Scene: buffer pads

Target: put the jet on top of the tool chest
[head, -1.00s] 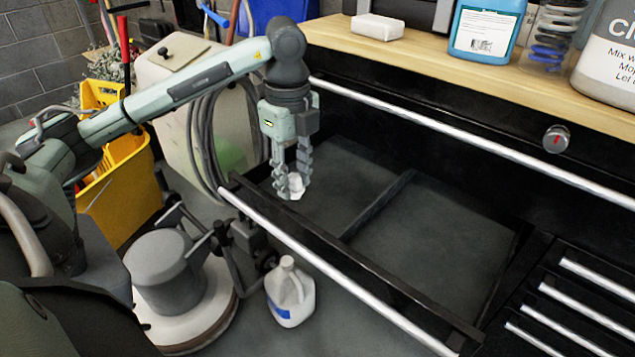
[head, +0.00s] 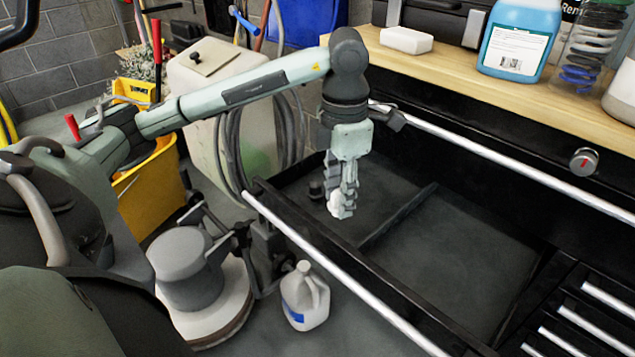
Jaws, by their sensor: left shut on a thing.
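My left gripper (head: 343,200) is shut on a small whitish piece, taken to be the jet (head: 337,207), which shows at its fingertips. Most of the piece is hidden by the fingers, so its shape is hard to tell. The gripper points down over the open drawer (head: 450,250) of the black tool chest, below the level of the chest's top. The chest's wooden top (head: 465,75) lies behind and to the right of the gripper. My right gripper is not in view.
On the wooden top stand a white block (head: 406,40), a blue bottle (head: 520,38) and a coil spring (head: 597,45); bare wood lies in front of them. A small dark object (head: 316,190) shows in the drawer. A white jug (head: 305,297) and a floor buffer (head: 190,275) stand on the floor.

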